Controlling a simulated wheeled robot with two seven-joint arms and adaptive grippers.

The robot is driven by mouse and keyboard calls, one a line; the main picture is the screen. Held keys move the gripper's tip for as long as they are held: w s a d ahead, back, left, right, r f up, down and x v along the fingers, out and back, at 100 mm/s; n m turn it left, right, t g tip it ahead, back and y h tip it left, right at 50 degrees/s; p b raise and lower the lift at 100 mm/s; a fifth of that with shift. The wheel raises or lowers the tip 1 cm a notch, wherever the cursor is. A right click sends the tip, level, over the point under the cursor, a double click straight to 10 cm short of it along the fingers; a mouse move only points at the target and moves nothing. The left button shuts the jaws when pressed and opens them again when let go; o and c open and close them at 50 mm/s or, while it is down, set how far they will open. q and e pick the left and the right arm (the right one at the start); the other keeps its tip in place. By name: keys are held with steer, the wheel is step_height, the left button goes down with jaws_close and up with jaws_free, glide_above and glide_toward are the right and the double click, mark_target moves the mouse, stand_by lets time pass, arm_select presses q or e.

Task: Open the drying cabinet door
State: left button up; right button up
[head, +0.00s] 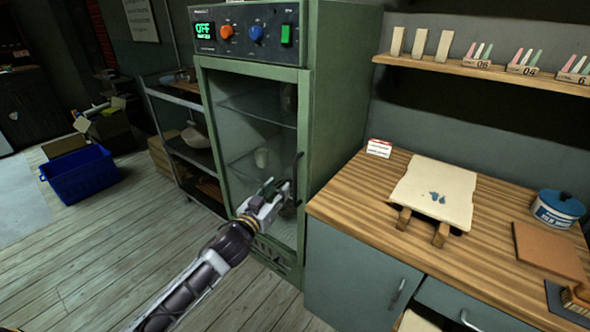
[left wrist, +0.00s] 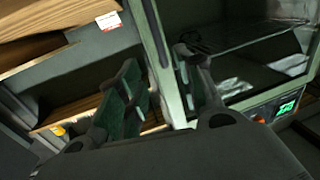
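The drying cabinet (head: 340,90) is tall and green, with a control panel on top. Its glass-front door (head: 235,110) looks shut, flush with the frame. A dark vertical handle (head: 298,168) sits on the door's right side. My left gripper (head: 277,192) is at the handle's lower part, in front of the door. In the left wrist view its two fingers (left wrist: 160,62) stand apart, with the green cabinet frame showing between them. I cannot tell whether the handle lies between the fingers or touches them. My right gripper is not in view.
A wooden-topped counter (head: 335,195) stands right of the cabinet, holding a cloth-covered board (head: 420,185) and a blue-lidded tub (head: 557,208). A dark shelf rack (head: 180,95) and a blue crate (head: 80,175) are at the left. The plank floor before the cabinet is clear.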

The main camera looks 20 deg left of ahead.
mark_target(294, 170)
arm_select(q)
steer(key=shift+w+d, duration=0.35)
steer(key=shift+w, duration=1.85)
steer(key=shift+w+d, duration=0.3)
steer(key=shift+w, duration=1.85)
steer(key=shift+w+d, duration=0.35)
steer(key=shift+w, duration=1.85)
jaws_close()
